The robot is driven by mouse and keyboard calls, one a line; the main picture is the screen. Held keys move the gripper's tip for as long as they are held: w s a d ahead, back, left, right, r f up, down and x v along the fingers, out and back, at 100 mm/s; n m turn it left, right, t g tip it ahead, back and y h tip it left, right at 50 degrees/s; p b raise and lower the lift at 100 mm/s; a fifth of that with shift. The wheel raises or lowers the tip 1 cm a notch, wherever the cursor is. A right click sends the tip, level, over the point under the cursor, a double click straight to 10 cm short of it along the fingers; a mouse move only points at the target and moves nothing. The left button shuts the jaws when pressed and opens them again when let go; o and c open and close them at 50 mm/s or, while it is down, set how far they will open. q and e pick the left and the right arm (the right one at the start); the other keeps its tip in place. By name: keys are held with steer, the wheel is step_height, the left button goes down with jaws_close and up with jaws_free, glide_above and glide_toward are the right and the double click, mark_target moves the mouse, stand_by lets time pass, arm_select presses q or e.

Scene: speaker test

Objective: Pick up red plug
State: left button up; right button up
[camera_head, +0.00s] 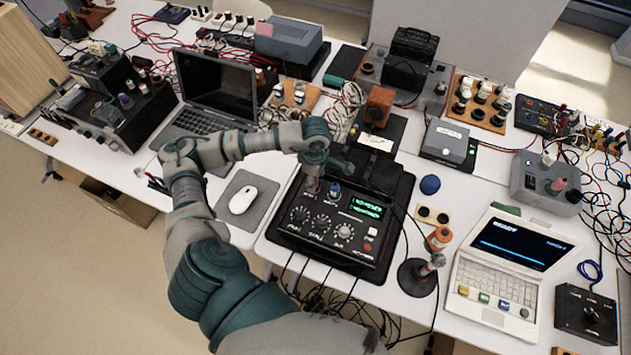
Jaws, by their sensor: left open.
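My left arm reaches from the bottom across to a black device (384,262) with a green display, dials and a small red button (367,247). My left gripper (326,180) is open above the back left part of this device, close to a blue-topped plug or knob (334,188). I cannot make out a clearly red plug near the gripper; the gripper may hide one. A pinkish-red plug or knob (558,184) stands on a grey box at the right. My right gripper is not in view.
A laptop (215,85) and a white mouse (242,199) on a grey pad lie left of the device. Loose cables hang over the front edge and crowd the right side.

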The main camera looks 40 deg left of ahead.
arm_select(q)
steer(key=shift+a, duration=0.4)
jaws_close()
steer(key=shift+a+f, duration=0.1)
